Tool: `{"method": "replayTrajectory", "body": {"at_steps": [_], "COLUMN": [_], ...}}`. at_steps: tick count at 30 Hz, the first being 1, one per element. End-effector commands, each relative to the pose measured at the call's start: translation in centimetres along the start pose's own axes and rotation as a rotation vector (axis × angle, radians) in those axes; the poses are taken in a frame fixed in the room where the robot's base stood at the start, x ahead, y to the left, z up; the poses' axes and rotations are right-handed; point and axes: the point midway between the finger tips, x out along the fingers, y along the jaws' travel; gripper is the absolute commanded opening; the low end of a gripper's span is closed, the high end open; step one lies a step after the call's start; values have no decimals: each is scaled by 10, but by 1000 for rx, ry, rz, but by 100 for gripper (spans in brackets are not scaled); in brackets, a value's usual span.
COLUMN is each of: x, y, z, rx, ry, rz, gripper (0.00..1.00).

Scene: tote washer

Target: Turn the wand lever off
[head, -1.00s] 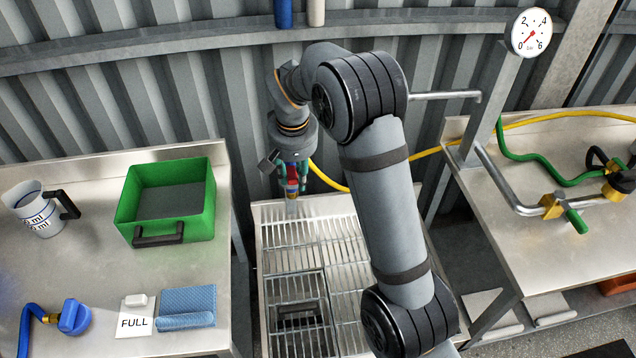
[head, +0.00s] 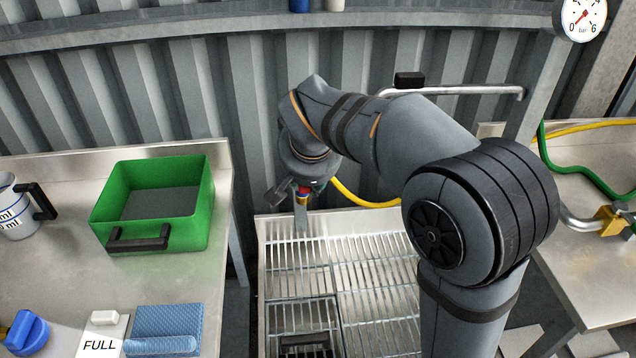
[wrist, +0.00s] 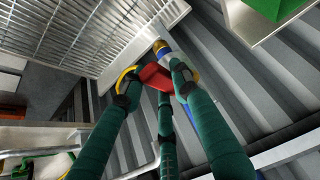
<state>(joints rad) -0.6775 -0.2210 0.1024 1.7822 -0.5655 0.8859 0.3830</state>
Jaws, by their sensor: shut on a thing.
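My gripper (head: 303,196) hangs above the far left part of the steel grating, small and partly hidden by the wrist. In the wrist view, its teal fingers (wrist: 157,78) close around a red piece (wrist: 153,75) with a blue and yellow band and a grey tip beyond it. This looks like a nozzle or wand; the tip (head: 302,220) points down in the head view. I cannot make out a separate lever on it. At the right edge, a yellow valve (head: 610,218) sits on a pipe; its handle is mostly cut off.
A green tub (head: 192,221) and blue cloth (head: 168,319) are on the left steel table. The grating (head: 375,260) is bare apart from a dark item at its near left. A yellow hose (head: 362,198) runs behind. A gauge (head: 584,15) and wall pipe (head: 480,90) are at right.

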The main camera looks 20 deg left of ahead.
Motion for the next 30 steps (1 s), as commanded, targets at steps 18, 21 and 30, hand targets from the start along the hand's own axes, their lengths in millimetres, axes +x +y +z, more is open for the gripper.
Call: {"method": "replayTrajectory", "body": {"at_steps": [18,21,30], "x": [0,0,-2], "y": [-1,-1,-1], "z": [0,0,0], "rx": [-2,-2,-1], "ry": [1,1,1], "rz": [-1,-1,-1], "gripper": [45,50,50]}}
